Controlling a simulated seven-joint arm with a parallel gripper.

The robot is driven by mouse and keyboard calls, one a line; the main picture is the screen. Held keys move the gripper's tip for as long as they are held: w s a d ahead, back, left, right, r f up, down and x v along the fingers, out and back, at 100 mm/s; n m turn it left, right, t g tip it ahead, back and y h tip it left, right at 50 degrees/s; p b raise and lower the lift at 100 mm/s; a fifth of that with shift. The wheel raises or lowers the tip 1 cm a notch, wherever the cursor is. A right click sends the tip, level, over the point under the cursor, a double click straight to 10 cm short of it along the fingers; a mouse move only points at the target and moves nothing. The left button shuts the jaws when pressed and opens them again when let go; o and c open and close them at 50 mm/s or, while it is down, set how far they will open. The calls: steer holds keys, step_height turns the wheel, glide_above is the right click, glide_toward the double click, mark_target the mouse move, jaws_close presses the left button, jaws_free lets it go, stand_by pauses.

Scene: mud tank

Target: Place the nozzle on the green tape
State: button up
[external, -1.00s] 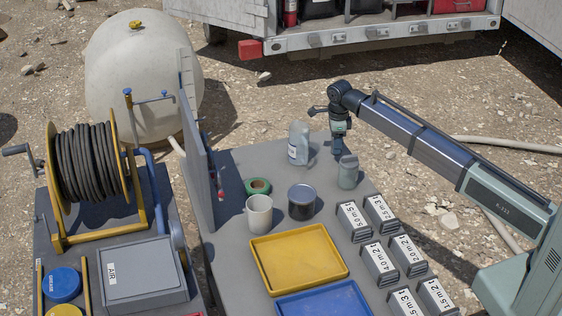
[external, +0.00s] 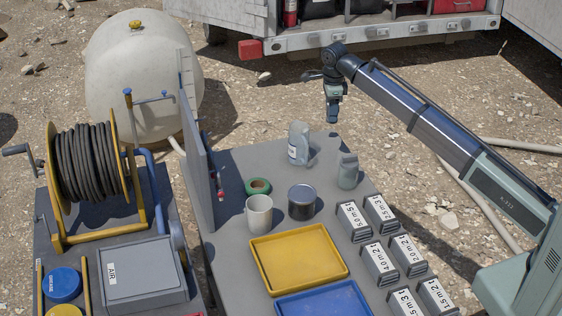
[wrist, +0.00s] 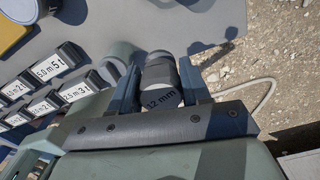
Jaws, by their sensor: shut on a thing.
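The green tape (external: 257,186) is a roll lying flat near the back left of the grey table, just behind the white mug. My gripper (external: 333,116) is raised above the table's back edge, behind and right of the tape and well apart from it. In the wrist view my gripper (wrist: 160,68) is shut on a dark grey nozzle (wrist: 161,77) marked "12 mm", with one finger on each side. The nozzle is too small to make out clearly in the external view.
A clear bottle (external: 299,144) and a grey-green bottle (external: 348,171) stand near the gripper. A white mug (external: 259,215) and a dark jar (external: 302,202) stand close to the tape. An upright panel (external: 197,150) edges the table's left. Labelled boxes (external: 379,264) and a yellow tray (external: 298,262) lie in front.

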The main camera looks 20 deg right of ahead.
steer(key=s+a+n, duration=0.2)
steer(key=a+n, duration=0.1)
steer(key=a, duration=1.1)
steer(key=n, duration=0.3)
glide_above(257, 185)
step_height(257, 185, down, 5)
steer(key=shift+f, duration=5.05)
steer(key=shift+f, duration=0.1)
steer(key=o, duration=1.1)
step_height(257, 185, up, 12)
steer(key=shift+r, duration=0.15)
